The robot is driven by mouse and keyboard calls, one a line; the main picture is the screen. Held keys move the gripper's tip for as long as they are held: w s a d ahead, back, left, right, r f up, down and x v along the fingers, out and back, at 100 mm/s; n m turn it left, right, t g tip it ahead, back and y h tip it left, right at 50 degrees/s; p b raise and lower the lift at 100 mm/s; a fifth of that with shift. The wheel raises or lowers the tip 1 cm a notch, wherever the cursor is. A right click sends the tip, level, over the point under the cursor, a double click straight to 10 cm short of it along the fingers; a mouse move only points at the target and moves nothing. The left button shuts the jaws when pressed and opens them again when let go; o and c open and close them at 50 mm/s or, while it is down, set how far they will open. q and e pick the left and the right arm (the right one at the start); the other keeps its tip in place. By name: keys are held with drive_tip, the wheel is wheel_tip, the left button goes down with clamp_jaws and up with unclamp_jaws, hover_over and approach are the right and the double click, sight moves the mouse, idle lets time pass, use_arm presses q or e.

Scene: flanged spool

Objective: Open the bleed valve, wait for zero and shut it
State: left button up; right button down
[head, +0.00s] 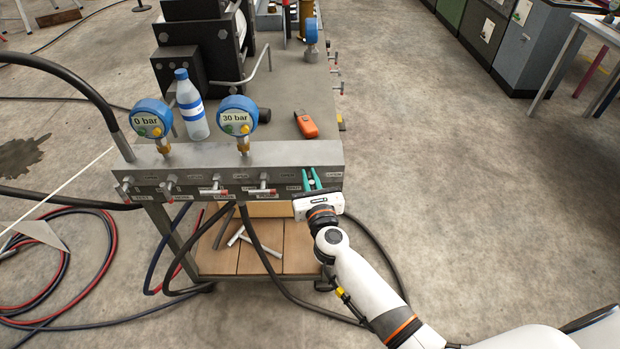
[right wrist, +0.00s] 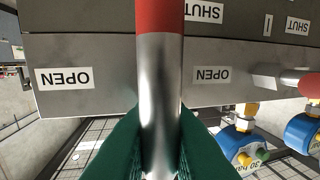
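The manifold (head: 250,155) is a grey bar across the front of the bench, with a row of small levers. Its left gauge (head: 151,118) reads 0 bar and its right gauge (head: 238,116) reads 30 bar. My right gripper (head: 311,174) is at the manifold's right end, its green fingers against the front face. In the right wrist view a silver lever with a red end (right wrist: 160,70) stands upright in the picture, between and in front of the fingers. Upside-down OPEN and SHUT labels show. My left gripper is out of view.
Another red-tipped lever (head: 262,188) sits left of my right gripper. Black hoses (head: 270,270) hang in front.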

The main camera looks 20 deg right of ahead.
drive_tip(key=shift+a+r+n+p, duration=0.15)
drive_tip(key=shift+n+p, duration=0.35)
drive_tip(key=shift+p, duration=0.35)
drive_tip(key=shift+w+a+f+n+g+h+p, duration=0.1)
drive_tip(key=shift+a+f+n+g+h+p, duration=0.2)
drive_tip(key=shift+n+p, duration=1.25)
drive_tip(key=shift+w+a+f+n+g+h+p, duration=0.15)
drive_tip(key=shift+a+f+n+g+p, duration=0.2)
drive_tip(key=shift+n+p, duration=1.25)
drive_tip(key=shift+a+f+n+g+h+p, duration=0.25)
drive_tip(key=shift+n+g+p, duration=0.2)
drive_tip(key=shift+n+p, duration=1.1)
drive_tip(key=shift+f+n+b, duration=0.1)
drive_tip(key=shift+n+b, duration=0.25)
drive_tip(key=shift+n, duration=0.05)
drive_tip(key=c, duration=1.4)
unclamp_jaws()
drive_tip(key=shift+d, duration=0.1)
drive_tip(key=shift+c, duration=0.2)
